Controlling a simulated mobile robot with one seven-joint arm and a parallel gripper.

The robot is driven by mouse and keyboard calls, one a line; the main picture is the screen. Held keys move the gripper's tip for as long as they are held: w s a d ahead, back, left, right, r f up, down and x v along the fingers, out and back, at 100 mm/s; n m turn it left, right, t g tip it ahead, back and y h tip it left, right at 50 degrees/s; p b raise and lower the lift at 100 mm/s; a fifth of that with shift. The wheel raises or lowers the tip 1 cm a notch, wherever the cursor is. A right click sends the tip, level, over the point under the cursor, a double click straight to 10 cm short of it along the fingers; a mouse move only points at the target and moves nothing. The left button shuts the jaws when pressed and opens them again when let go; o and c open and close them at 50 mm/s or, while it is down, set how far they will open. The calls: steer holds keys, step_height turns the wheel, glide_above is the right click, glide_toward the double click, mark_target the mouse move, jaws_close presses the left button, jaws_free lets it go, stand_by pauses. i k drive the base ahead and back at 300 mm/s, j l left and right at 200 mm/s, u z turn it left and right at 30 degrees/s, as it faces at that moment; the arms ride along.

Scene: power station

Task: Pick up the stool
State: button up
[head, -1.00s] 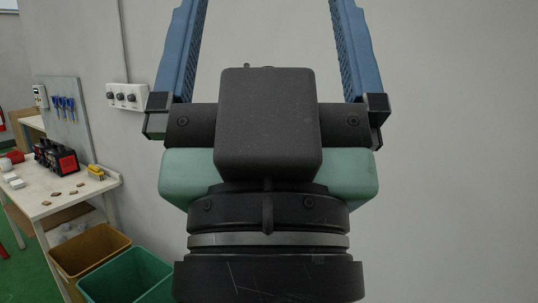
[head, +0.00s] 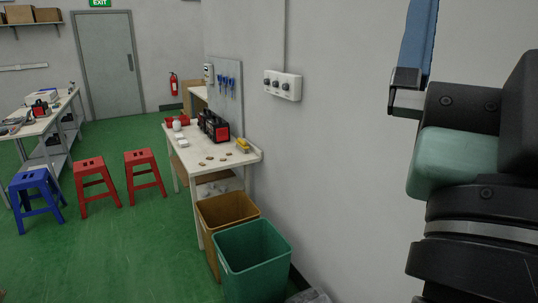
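In the head view, three stools stand upright on the green floor at the left. One is a blue stool (head: 34,186). Beside it is a red stool (head: 93,174), and right of that a second red stool (head: 144,166). My gripper is at the right edge, large and close to the camera, pointing up. Only one blue finger and part of its body show now; the other finger is out of frame. A second earlier both fingers stood wide apart with nothing between them. The gripper is far from all the stools.
A white workbench (head: 240,158) stands along the wall, with brown (head: 226,207) and green (head: 252,245) bins before it. Another table (head: 38,124) is at the far left. A grey door (head: 109,65) and fire extinguisher (head: 173,84) are at the back. The green floor between is clear.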

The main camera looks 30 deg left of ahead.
mark_target(21, 180)
steer(key=i+j+u, duration=0.25)
steer(key=j+u, duration=0.15)
steer(key=i+j+u, duration=0.35)
steer(key=j, duration=0.15)
steer(key=i+j+u, duration=0.55)
steer(key=i+u, duration=0.25)
steer(key=i+j+u, duration=0.25)
steer(key=i, duration=0.45)
steer(key=i+u, duration=0.25)
steer(key=i, duration=0.45)
steer(key=i+u, duration=0.1)
steer(key=i, duration=0.7)
steer(key=i+l+u, duration=0.15)
steer(key=i, duration=0.6)
steer(key=i+j+u, duration=0.15)
steer(key=i+u, duration=0.3)
steer(key=i, duration=0.4)
steer(key=i+l+u, duration=0.15)
steer(key=i+u, duration=0.35)
steer(key=i, duration=0.35)
steer(key=i+j+z, duration=0.15)
steer(key=i+z, duration=0.2)
steer(key=i, duration=0.25)
steer(key=i+j+z, duration=0.4)
steer(key=i, duration=0.15)
steer(key=i+j+z, duration=0.35)
steer(key=i, duration=0.15)
steer(key=i+j+z, duration=0.6)
steer(key=j+z, duration=0.15)
